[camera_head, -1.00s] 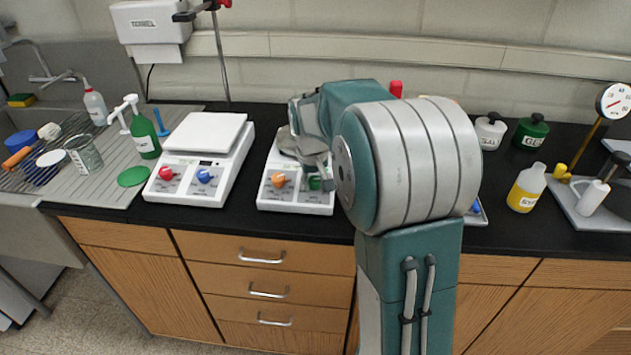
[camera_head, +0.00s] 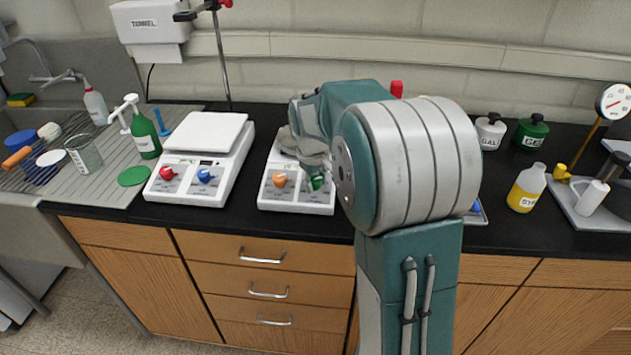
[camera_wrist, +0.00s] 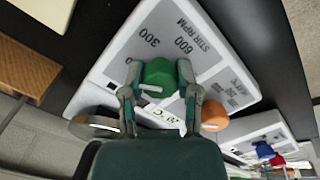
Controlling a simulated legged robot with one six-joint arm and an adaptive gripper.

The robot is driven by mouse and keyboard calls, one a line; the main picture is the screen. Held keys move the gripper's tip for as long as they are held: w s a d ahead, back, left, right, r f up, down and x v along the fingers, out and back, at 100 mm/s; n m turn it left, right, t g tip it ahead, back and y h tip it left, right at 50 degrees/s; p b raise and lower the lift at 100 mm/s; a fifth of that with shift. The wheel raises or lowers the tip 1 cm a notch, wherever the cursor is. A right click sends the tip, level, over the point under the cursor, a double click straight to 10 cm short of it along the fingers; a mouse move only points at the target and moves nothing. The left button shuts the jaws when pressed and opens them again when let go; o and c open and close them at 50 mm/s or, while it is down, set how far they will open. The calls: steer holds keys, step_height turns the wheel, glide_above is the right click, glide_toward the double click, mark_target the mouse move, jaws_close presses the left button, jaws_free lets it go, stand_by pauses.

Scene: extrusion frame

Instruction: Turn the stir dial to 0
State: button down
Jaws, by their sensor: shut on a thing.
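The stir dial is green and sits at the front right of the middle hotplate (camera_head: 272,199), where it partly shows in the head view (camera_head: 317,182). In the wrist view the green stir dial (camera_wrist: 158,74) is beside the printed words STIR RPM, with 300 and 600 around it. My gripper (camera_wrist: 158,76) is shut on the dial, one finger on each side; it also shows in the head view (camera_head: 315,172). A white mark shows on the dial's near side; its exact setting is unclear. An orange dial (camera_head: 279,180) is just left of it.
A second white hotplate (camera_head: 215,150) with red and blue dials stands to the left. A yellow bottle (camera_head: 526,188) and a grey tray (camera_head: 590,208) are on the right. The black counter is clear between the hotplates.

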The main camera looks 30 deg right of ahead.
steer(key=shift+s, duration=0.15)
steer(key=shift+c, duration=1.7)
jaws_free()
steer(key=shift+a, duration=0.1)
steer(key=shift+r, duration=0.15)
steer(key=shift+r, duration=0.35)
step_height(320, 180, up, 11)
steer(key=s+a, duration=0.1)
steer(key=shift+a+f, duration=0.15)
steer(key=shift+a, duration=0.15)
steer(key=shift+s, duration=0.1)
